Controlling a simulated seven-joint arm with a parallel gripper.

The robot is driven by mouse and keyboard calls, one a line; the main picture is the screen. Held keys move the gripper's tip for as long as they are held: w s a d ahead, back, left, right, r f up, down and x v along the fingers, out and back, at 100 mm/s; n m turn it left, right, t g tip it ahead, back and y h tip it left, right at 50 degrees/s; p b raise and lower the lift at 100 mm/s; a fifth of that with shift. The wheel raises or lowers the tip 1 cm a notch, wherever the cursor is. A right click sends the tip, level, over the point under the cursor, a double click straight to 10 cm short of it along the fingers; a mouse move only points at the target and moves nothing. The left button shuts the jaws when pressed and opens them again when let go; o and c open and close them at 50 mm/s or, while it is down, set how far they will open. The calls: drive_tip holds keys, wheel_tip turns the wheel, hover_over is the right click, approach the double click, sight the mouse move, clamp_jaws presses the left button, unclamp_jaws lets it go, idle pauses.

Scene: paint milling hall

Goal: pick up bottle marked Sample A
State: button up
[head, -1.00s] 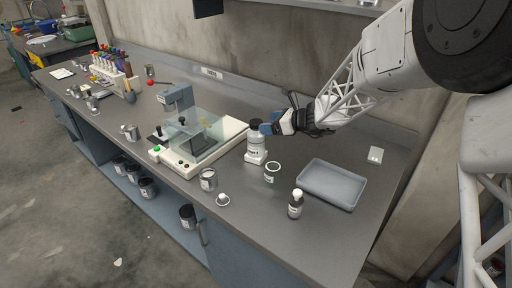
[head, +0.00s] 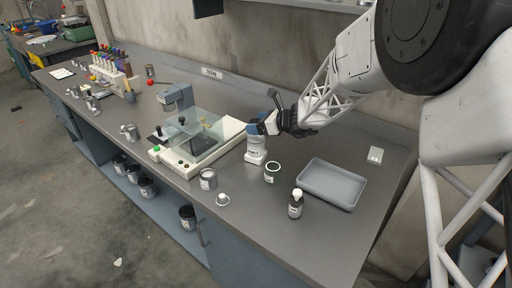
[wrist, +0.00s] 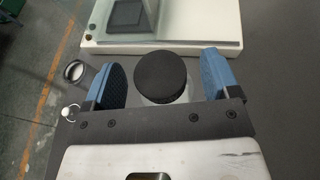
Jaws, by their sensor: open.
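A white bottle (head: 256,147) with a label stands upright on the bench, right of the glass-covered machine; its label is too small to read. My gripper (head: 264,124) is at its top and hides part of it in the head view. In the wrist view the bottle's round black cap (wrist: 162,77) lies between my two open blue fingers (wrist: 163,84), with a gap on each side. A second, smaller dark bottle (head: 295,208) with a pale cap stands nearer the front edge; its label is unreadable too.
A green-rimmed jar (head: 271,177) stands close to the white bottle. A grey tray (head: 335,201) lies to the right. The machine (head: 225,138) is just left. A metal can (head: 208,183) and a small white-topped item (head: 222,199) are near the front edge.

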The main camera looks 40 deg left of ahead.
drive_tip(key=shift+a+f, duration=0.15)
drive_tip(key=shift+a, duration=0.15)
idle(0.4)
drive_tip(key=c, duration=1.3)
drive_tip(key=shift+o, duration=0.2)
wheel_tip(320, 180, up, 18)
idle(0.4)
